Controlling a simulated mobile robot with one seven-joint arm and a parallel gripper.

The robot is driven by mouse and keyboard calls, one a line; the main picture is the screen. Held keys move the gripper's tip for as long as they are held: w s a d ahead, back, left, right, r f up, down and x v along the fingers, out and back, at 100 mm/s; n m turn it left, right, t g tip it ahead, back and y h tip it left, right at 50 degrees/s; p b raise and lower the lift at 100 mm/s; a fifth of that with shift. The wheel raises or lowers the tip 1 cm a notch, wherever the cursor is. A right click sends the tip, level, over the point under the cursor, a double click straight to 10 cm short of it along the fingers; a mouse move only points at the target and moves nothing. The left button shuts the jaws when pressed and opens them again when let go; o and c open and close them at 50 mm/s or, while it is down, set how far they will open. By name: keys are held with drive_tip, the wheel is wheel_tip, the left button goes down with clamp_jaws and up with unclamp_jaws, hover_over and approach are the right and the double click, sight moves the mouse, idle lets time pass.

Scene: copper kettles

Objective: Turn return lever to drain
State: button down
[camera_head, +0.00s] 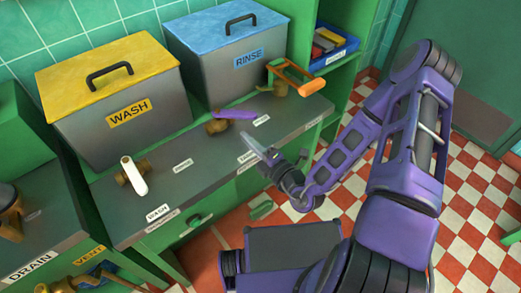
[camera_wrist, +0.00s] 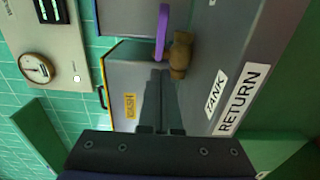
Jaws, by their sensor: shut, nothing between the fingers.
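The return lever (camera_head: 235,113) is a purple handle on a brass valve (camera_head: 215,127), on the grey counter in front of the blue box. In the wrist view the purple lever (camera_wrist: 162,30) stands beside the brass body (camera_wrist: 180,55), near the labels TANK (camera_wrist: 215,93) and RETURN (camera_wrist: 242,97). My gripper (camera_head: 250,140) is shut and empty, just in front of the valve. In the wrist view the fingertips (camera_wrist: 160,73) point at the lever's base; contact is unclear.
A yellow-lidded WASH box (camera_head: 112,95) and blue-lidded RINSE box (camera_head: 228,50) stand behind the valves. A white lever (camera_head: 134,175) is at left, an orange handle (camera_head: 292,76) at right. A blue bin (camera_head: 333,45) sits on the right shelf.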

sight(239, 118)
drive_tip(key=shift+w, duration=2.65)
